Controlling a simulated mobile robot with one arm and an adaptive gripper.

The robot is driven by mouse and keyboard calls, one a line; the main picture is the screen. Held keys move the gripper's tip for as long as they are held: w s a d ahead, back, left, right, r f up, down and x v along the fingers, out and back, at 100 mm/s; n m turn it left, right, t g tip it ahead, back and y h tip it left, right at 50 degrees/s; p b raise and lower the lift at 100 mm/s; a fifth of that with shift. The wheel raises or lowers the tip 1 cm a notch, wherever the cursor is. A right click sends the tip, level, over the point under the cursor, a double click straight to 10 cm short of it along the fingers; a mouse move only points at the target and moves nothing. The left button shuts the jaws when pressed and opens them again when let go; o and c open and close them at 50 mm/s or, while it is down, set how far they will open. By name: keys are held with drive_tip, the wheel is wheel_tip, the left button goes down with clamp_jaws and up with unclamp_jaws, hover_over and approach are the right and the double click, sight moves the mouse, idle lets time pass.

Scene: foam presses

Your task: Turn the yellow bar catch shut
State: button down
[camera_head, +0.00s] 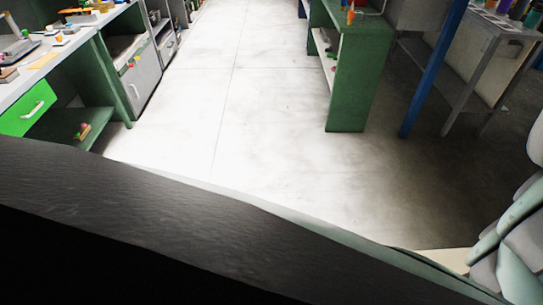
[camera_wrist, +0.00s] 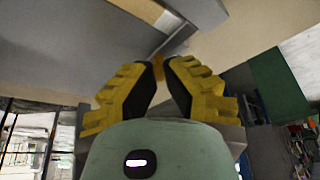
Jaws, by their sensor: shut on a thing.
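My gripper (camera_wrist: 163,70) shows in the wrist view, with ridged yellow fingers and dark inner pads. Its fingertips are close together on a small yellow piece (camera_wrist: 158,67), which looks like the yellow bar catch. The fingers hide most of it, so I cannot tell how far it is turned. A grey panel (camera_wrist: 60,45) lies just beyond the fingertips. The head view does not show the catch or my gripper.
In the head view, a green bench (camera_head: 112,62) with a bright green drawer (camera_head: 28,108) stands at left. A green shelf unit (camera_head: 347,90) and a blue post (camera_head: 432,72) stand at right. The pale floor (camera_head: 240,110) between is clear.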

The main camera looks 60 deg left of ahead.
drive_tip(key=shift+f, duration=0.15)
drive_tip(key=c, duration=0.8)
unclamp_jaws()
drive_tip(key=shift+c, duration=0.2)
drive_tip(key=shift+r, duration=0.2)
drive_tip(key=v, duration=1.1)
drive_tip(key=shift+s+r, duration=0.2)
drive_tip(key=shift+r, duration=0.15)
